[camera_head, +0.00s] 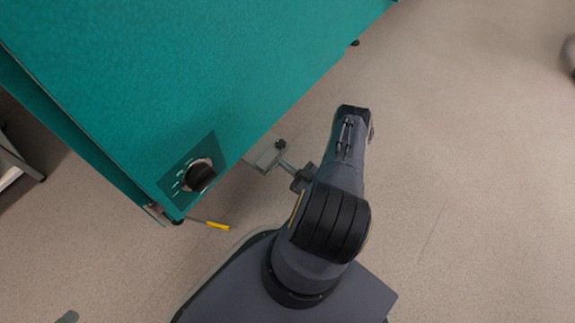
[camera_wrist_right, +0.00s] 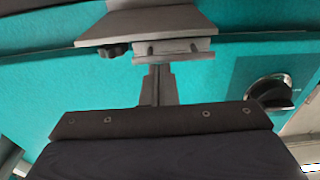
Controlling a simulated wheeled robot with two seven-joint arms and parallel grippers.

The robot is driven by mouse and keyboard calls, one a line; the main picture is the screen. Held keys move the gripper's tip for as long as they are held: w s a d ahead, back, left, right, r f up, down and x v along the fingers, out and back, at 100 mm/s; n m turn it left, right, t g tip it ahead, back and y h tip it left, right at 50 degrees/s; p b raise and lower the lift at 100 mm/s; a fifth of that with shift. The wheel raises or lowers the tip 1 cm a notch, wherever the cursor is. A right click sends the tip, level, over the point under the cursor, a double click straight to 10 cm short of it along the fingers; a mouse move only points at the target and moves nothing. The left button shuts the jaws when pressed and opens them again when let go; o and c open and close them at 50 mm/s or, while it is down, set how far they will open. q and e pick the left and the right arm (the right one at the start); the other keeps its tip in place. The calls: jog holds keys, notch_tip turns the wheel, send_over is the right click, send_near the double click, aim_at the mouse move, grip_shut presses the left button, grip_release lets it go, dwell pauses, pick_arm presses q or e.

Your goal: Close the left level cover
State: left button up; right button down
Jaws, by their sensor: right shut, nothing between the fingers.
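A large teal panel of the growth chamber (camera_head: 190,70) fills the upper left of the head view. I cannot tell which part is the left level cover. A grey bracket or plate with a black knob (camera_head: 265,157) sticks out at the panel's edge; a grey plate (camera_wrist_right: 150,24) shows at the top of the right wrist view. My right gripper (camera_head: 285,166) is shut and empty, its fingers pointing at the bracket. In the wrist view the fingertips (camera_wrist_right: 160,70) are just below the grey block; contact is unclear. My left gripper is not in view.
A black dial (camera_head: 199,176) sits on the teal panel, and a dial (camera_wrist_right: 269,91) shows at the right of the wrist view. A yellow-tipped rod (camera_head: 217,225) is below the panel's corner. Speckled floor (camera_head: 480,170) on the right is clear.

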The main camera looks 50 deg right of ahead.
notch_tip(320, 180, down, 2)
jog(key=shift+s+g, duration=0.1)
jog(key=shift+g, duration=0.3)
jog(key=s+r+p, duration=0.1)
jog(key=s+p, duration=0.1)
jog(key=s, duration=0.5)
jog(key=shift+s+d+r+t, duration=0.15)
jog(key=shift+s+d+t, duration=0.15)
jog(key=shift+t, duration=0.1)
jog(key=shift+s, duration=0.1)
